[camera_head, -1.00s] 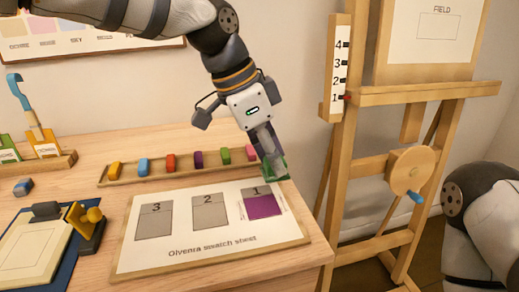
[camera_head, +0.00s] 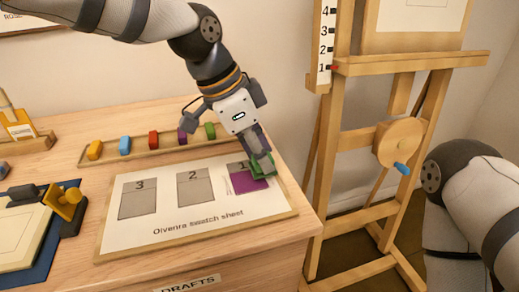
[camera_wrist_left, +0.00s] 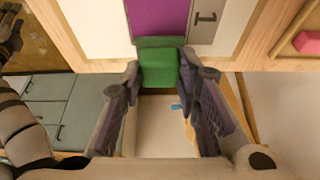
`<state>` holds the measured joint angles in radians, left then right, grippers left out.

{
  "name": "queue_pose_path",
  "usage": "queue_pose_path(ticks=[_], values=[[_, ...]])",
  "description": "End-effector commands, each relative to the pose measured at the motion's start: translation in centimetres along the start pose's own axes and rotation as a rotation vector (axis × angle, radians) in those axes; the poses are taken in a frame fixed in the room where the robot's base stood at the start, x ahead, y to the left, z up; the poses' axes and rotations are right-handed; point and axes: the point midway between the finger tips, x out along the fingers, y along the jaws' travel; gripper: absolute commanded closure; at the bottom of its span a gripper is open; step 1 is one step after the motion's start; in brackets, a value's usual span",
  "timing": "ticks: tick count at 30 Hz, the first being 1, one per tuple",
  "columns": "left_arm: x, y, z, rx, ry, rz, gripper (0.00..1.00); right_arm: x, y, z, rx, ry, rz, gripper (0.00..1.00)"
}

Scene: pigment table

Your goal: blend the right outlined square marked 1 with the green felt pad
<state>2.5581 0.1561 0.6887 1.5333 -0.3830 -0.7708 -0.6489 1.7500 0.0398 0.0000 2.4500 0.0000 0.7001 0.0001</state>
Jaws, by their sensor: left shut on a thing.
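The outlined square marked 1 is at the right end of the swatch sheet (camera_head: 180,232). Its lower part is a purple patch (camera_head: 246,185), also at the top of the left wrist view (camera_wrist_left: 158,18); its grey upper part (camera_wrist_left: 206,18) shows the 1. My left gripper (camera_head: 260,153) is shut on the green felt pad (camera_head: 268,166). In the left wrist view the pad (camera_wrist_left: 160,66) sits between the fingers, overlapping the sheet's right border, its far edge at the purple's edge. I cannot tell whether it touches the sheet. My right gripper is out of view.
Squares 3 (camera_head: 138,200) and 2 (camera_head: 195,190) are grey. A wooden rack (camera_head: 155,157) of coloured blocks lies behind the sheet. A stamp-like yellow tool (camera_head: 66,203) and clipboard stand left. An easel with a crank wheel (camera_head: 403,143) stands right of the table.

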Motion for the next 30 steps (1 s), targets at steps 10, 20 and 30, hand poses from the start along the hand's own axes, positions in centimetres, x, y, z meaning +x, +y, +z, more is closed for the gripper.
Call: queue_pose_path(ticks=[10, 20, 30], values=[[0.3, 0.0, 0.1, 0.0, -0.001, 0.001, 0.93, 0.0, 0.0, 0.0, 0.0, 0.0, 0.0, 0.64], [0.9, 0.0, 0.4, 0.0, -0.001, 0.0, 0.93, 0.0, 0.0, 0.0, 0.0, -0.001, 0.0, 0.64], [1.5, 0.0, 0.7, 0.0, -0.001, 0.001, 0.93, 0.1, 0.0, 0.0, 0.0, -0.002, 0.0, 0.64]])
